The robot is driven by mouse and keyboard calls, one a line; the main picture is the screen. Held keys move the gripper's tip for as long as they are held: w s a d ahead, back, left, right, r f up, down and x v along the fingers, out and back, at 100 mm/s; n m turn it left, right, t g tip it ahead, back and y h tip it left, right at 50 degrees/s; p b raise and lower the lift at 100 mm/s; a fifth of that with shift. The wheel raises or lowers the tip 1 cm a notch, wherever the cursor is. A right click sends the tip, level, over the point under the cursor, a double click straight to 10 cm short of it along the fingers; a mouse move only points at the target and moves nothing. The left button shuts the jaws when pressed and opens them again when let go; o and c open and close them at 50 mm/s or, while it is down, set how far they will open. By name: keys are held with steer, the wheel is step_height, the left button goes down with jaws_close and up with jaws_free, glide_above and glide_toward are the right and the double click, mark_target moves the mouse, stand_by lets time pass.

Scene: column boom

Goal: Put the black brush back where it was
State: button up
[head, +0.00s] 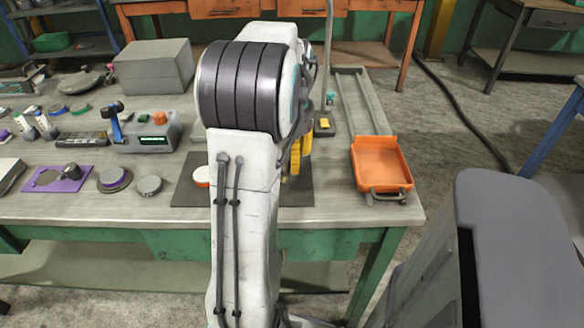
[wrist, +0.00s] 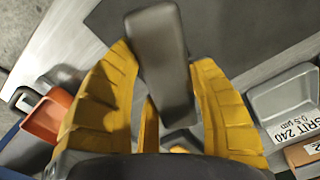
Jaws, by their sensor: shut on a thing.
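The black brush (wrist: 158,60) is a dark, smooth block with rounded corners. In the wrist view it stands between the yellow fingers of my gripper (wrist: 166,75), which are shut on it. Its upper part sticks out beyond the fingertips and its lower end runs down between them. In the head view my arm hides the brush, and only part of the yellow gripper (head: 300,158) shows, over the right part of a dark mat (head: 190,186) on the bench. I cannot tell whether the brush touches the mat.
An orange tray (head: 382,165) sits at the bench's right end, right of my gripper. A small stand (head: 324,128) is behind. A grey meter (head: 152,138), a grey box (head: 153,66) and several discs lie left. The wrist view shows a labelled grey tray (wrist: 262,103) at right.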

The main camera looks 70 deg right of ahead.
mark_target(292, 178)
steer(key=shift+f+b, duration=0.4)
steer(key=shift+f, duration=1.6)
steer(key=shift+f, duration=0.15)
steer(key=o, duration=1.1)
step_height(292, 178, up, 12)
steer(key=p, duration=0.2)
steer(key=shift+r+p, duration=0.2)
steer(key=shift+p, duration=0.2)
